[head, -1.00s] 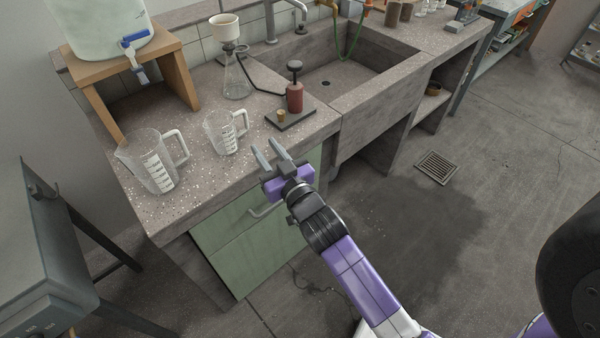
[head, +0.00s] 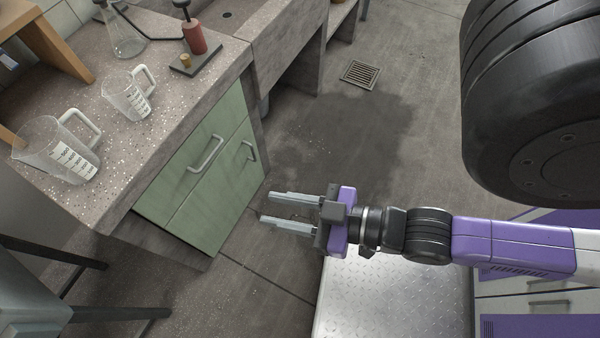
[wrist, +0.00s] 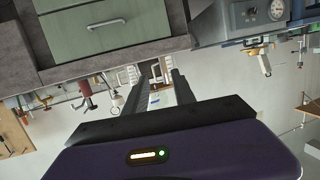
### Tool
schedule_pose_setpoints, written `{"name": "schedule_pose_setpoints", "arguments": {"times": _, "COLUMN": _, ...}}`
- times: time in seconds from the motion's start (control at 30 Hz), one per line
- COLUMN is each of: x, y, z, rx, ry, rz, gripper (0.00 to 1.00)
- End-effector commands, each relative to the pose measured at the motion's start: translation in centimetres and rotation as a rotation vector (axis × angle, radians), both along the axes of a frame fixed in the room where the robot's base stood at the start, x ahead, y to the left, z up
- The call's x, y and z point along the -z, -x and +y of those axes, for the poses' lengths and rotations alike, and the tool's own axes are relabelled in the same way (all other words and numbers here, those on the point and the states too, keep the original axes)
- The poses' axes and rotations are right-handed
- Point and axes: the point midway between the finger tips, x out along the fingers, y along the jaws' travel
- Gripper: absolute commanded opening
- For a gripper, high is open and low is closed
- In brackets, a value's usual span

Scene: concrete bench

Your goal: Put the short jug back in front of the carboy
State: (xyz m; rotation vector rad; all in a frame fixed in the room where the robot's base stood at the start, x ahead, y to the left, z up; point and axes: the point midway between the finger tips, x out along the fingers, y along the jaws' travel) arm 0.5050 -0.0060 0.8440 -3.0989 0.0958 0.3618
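The short jug (head: 128,97), clear with a white handle and white markings, stands upright on the speckled bench, to the right of the wooden stand. A larger clear jug (head: 58,150) stands nearer the bench's left end; the two are apart. My gripper (head: 268,208) is open and empty, in front of the green cabinet and well away from both jugs. In the wrist view its fingers (wrist: 155,75) are spread, with small jug-like shapes beyond.
Green cabinet doors with handles (head: 207,153) face me. A grey machine (head: 30,300) is at lower left. The floor around the drain (head: 360,73) is clear.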

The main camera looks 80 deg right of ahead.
Motion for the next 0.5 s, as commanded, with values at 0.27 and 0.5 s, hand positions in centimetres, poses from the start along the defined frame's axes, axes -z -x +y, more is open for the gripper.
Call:
{"name": "schedule_pose_setpoints", "arguments": {"times": 0.27, "x": -2.2, "y": 3.6, "z": 0.6, "rx": -0.062, "ry": 0.012, "rz": 0.038, "gripper": 0.32}}
{"name": "schedule_pose_setpoints", "arguments": {"times": 0.5, "x": -2.3, "y": 3.7, "z": 0.6, "rx": -0.065, "ry": 0.012, "rz": 0.038, "gripper": 0.32}}
